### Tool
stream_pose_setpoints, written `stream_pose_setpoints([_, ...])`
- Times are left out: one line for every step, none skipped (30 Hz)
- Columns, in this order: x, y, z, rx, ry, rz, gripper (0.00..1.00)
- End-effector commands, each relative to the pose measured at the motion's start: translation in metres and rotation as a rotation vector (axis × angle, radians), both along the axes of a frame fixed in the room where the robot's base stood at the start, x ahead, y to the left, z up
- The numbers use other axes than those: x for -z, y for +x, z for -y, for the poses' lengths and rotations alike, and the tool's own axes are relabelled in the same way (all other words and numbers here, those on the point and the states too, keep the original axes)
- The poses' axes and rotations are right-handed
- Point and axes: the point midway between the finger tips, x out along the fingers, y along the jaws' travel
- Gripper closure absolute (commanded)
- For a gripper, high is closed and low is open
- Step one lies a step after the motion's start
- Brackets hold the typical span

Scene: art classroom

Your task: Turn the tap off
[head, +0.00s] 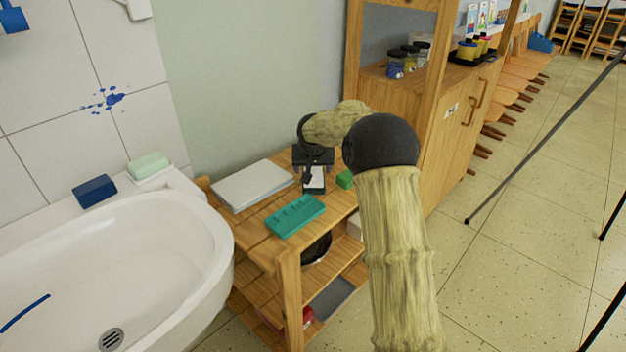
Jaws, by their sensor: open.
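The white sink basin (110,265) fills the lower left of the head view, with its drain (111,339) near the bottom. No tap can be made out for certain. A blue fitting (12,18) is cut off at the top left corner, and I cannot tell whether it belongs to a tap. No running water shows in the visible part of the basin. My gripper (314,184) is open, pointing down above the wooden stand to the right of the sink, well apart from the basin. Its fingertips are small and partly unclear.
A dark blue block (95,191) and a green soap bar (148,164) lie on the sink's rear ledge. A wooden cabinet (455,118) stands behind. Floor at right has thin black poles.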

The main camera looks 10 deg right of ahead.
Motion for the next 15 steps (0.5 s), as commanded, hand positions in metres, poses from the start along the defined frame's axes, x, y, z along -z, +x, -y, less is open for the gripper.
stream_pose_setpoints([0.007,0.002,0.001,0.001,0.001,-0.001,0.27])
stream_pose_setpoints([0.01,0.004,0.002,0.001,0.001,-0.002,0.27])
stream_pose_setpoints([0.016,0.007,0.003,0.001,0.001,-0.003,0.27])
stream_pose_setpoints([0.02,0.009,0.004,0.001,0.001,-0.003,0.27])
stream_pose_setpoints([0.024,0.012,0.005,0.002,0.001,-0.002,0.27])
stream_pose_setpoints([0.03,0.015,0.006,0.003,0.002,-0.003,0.27])
stream_pose_setpoints([0.033,0.017,0.006,0.002,0.001,-0.002,0.27])
stream_pose_setpoints([0.036,0.019,0.007,0.001,0.001,-0.002,0.27])
stream_pose_setpoints([0.04,0.022,0.007,0.001,0.001,-0.002,0.27])
stream_pose_setpoints([0.041,0.023,0.007,0.0,0.002,-0.002,0.27])
stream_pose_setpoints([0.042,0.024,0.007,0.0,0.002,-0.001,0.27])
stream_pose_setpoints([0.043,0.025,0.007,0.0,0.001,0.0,0.27])
stream_pose_setpoints([0.043,0.025,0.007,0.0,0.001,0.0,0.27])
stream_pose_setpoints([0.043,0.025,0.007,0.0,0.001,0.0,0.27])
stream_pose_setpoints([0.042,0.025,0.007,0.0,0.001,0.0,0.27])
